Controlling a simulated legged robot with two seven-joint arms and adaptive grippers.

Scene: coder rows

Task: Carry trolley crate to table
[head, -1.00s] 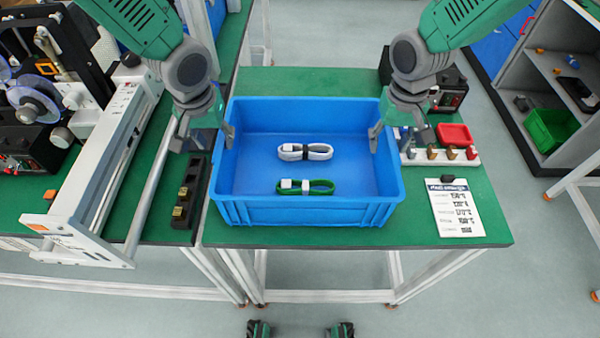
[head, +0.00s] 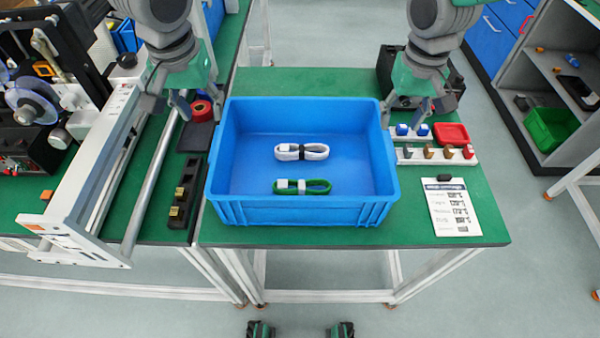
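The blue crate (head: 305,212) stands level on the green table (head: 470,200). Inside it lie a white cable bundle (head: 303,151) with a dark band and a green cable bundle (head: 318,187) with a white band. My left gripper (head: 168,108) is apart from the crate, to the left of its far left corner, with its fingers spread and nothing between them. My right gripper (head: 414,110) is just beyond the crate's far right corner, also spread and empty. Its left finger overlaps the crate's edge in the picture.
A white rack of small connectors (head: 435,155), a red tray (head: 451,134) and a printed sheet (head: 452,207) lie right of the crate. A long white machine (head: 95,185) and a dark block holder (head: 184,195) are left. A grey shelf (head: 545,90) stands at right.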

